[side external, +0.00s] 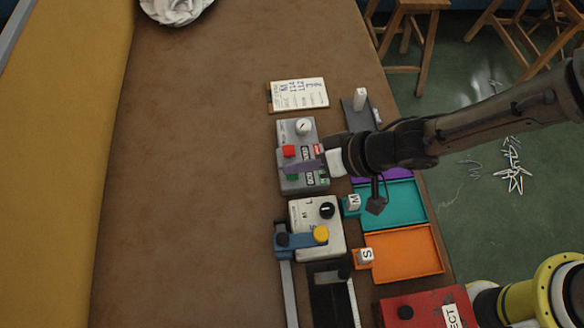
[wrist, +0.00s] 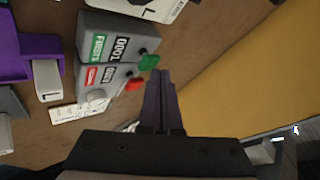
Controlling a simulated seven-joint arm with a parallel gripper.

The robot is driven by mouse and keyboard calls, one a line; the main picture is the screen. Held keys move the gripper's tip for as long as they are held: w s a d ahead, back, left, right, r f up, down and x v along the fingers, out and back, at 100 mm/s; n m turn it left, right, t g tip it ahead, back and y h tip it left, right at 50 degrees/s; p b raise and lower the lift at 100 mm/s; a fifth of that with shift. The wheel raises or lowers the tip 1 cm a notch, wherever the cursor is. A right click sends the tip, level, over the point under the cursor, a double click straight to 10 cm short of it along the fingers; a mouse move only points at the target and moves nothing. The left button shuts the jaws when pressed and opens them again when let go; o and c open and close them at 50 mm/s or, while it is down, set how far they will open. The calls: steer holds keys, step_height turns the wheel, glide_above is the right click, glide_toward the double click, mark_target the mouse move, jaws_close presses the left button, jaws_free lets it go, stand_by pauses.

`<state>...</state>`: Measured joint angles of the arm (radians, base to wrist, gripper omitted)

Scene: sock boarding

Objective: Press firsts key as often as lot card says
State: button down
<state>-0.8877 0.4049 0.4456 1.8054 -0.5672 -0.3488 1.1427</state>
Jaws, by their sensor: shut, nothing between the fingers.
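The grey counter box (side external: 290,184) has a red key (side external: 289,151), a white knob (side external: 303,127) and a green key, mostly hidden by my fingers in the side view. In the wrist view the green key (wrist: 149,62) lies on the row labelled FIRSTS, with the red key (wrist: 134,84) beside it. Small black counters sit by both labels; their digits are hard to read surely. My gripper (side external: 290,168) is shut and empty, its purple fingers over the box by the green key. In the wrist view its tips (wrist: 159,74) appear beside that key; contact cannot be told. The lot card (side external: 298,93) has handwriting too small to read.
The brown table is clear at left.

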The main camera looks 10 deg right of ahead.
mark_target(298, 176)
steer(key=shift+f, duration=0.65)
stand_by(0.4)
stand_by(0.4)
steer(key=shift+r, duration=1.1)
steer(key=shift+r, duration=2.5)
stand_by(0.4)
step_height(298, 176, up, 4)
steer(key=shift+f, duration=0.1)
stand_by(0.3)
